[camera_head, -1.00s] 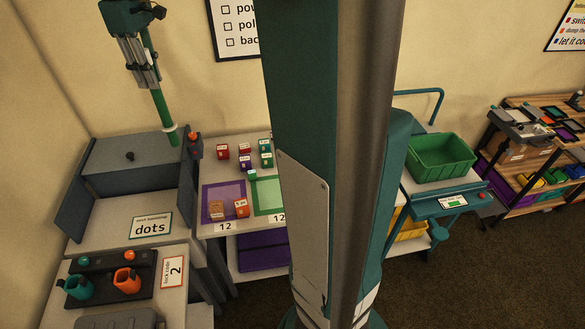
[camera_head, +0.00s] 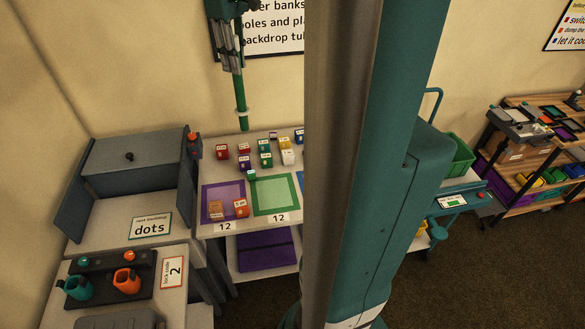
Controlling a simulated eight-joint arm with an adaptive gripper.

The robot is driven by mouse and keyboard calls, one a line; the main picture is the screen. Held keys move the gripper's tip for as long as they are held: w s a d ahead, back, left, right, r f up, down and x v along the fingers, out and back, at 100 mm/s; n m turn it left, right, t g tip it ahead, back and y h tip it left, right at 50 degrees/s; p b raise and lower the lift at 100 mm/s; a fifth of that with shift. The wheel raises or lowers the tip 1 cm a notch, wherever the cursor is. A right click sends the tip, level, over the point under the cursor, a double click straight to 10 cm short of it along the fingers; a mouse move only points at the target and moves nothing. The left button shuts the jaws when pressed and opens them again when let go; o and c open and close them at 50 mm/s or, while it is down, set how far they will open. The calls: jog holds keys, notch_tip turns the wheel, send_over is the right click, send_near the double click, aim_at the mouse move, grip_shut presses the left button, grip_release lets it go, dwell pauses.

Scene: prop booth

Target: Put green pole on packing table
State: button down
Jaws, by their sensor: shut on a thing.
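My gripper (camera_head: 232,58) is at the top of the view, pointing down and shut on the green pole (camera_head: 240,92). The pole hangs nearly upright, with a white ring near its lower end. In the picture that end overlaps the back of the white table (camera_head: 222,181); I cannot tell whether it touches. This table carries a purple-framed square (camera_head: 237,188), a green-framed square (camera_head: 289,207) and part of a blue one, with labels reading 12. No sign names it as the packing table. My own arm and column hide its right part.
Several small coloured boxes (camera_head: 265,160) stand on the table's back half, with two more on the purple square. A grey cabinet (camera_head: 135,160) with an orange-topped post (camera_head: 194,146) stands to the left. A green bin (camera_head: 460,160) on a cart is partly hidden at right.

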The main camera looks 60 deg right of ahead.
jog(key=s+d+m, duration=0.1)
jog(key=s+d, duration=0.3)
notch_tip(320, 180, down, 27)
jog(key=shift+r, duration=0.2)
jog(key=shift+s+a, duration=0.1)
jog(key=shift+f, duration=3.05)
jog(key=shift+f, duration=1.95)
